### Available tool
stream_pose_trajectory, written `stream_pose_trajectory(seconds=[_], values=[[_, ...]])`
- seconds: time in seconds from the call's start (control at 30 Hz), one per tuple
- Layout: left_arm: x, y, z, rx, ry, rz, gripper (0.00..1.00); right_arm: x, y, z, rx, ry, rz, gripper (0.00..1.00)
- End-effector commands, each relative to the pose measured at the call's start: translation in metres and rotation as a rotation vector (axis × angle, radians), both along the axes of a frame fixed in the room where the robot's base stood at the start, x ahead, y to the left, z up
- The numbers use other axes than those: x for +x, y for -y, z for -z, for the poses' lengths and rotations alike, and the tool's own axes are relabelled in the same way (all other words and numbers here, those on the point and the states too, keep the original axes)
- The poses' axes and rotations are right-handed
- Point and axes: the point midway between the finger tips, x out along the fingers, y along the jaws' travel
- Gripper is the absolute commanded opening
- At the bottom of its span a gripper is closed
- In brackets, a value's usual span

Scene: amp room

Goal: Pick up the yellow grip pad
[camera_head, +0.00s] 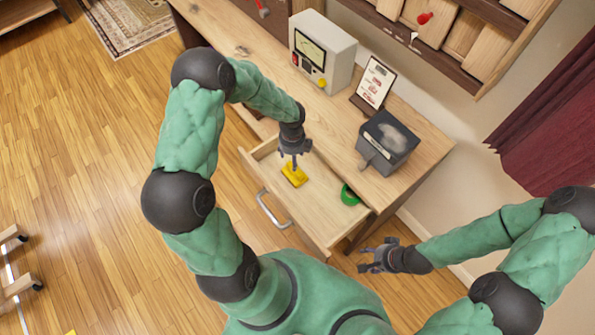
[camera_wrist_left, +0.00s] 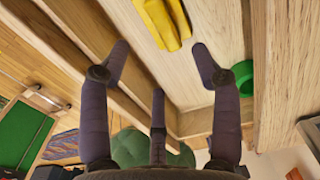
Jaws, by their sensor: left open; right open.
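The yellow grip pad (camera_head: 296,179) lies inside the open wooden drawer (camera_head: 262,184), toward its left part. It also shows at the top of the left wrist view (camera_wrist_left: 162,20), partly cut off by the frame edge. My left gripper (camera_head: 294,163) points down into the drawer just above the pad. In the left wrist view its fingers (camera_wrist_left: 160,70) are spread, nothing is between them, and the pad is beyond the fingertips. Whether a fingertip touches the pad, I cannot tell. My right gripper (camera_head: 364,258) is open and empty, low in front of the desk's right end.
A green ring (camera_head: 349,195) lies in the drawer's right part. The drawer has a metal handle (camera_head: 270,210) in front. On the desk (camera_head: 330,115) stand a meter box (camera_head: 322,50), a card stand (camera_head: 373,85) and a dark grey box (camera_head: 388,142). Wooden floor lies open at left.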

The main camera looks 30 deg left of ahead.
Motion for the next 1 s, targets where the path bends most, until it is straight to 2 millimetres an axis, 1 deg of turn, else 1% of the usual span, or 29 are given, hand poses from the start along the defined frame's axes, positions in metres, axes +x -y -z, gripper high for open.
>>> stream_pose_trajectory(seconds=[0.17,0.3,0.4,0.57,0.87,1.0], values=[[0.000,0.000,0.020,-0.001,0.000,-0.001,0.63,0.000,0.000,0.007,0.000,0.000,0.000,0.54],[0.000,0.000,0.043,-0.001,-0.003,-0.002,0.63,0.000,0.000,0.015,0.000,0.000,0.000,0.54],[0.000,0.000,0.052,-0.001,0.000,-0.002,0.63,0.000,0.000,0.017,0.000,0.000,0.000,0.54],[0.001,0.000,0.060,-0.002,-0.001,-0.002,0.63,0.000,0.000,0.021,0.000,0.000,0.000,0.54],[0.003,-0.001,0.101,-0.001,-0.002,-0.001,0.63,0.000,0.000,0.039,0.000,0.000,0.000,0.54],[0.005,-0.001,0.106,-0.001,0.002,-0.003,0.63,0.000,0.000,0.041,0.000,0.000,0.000,0.54]])
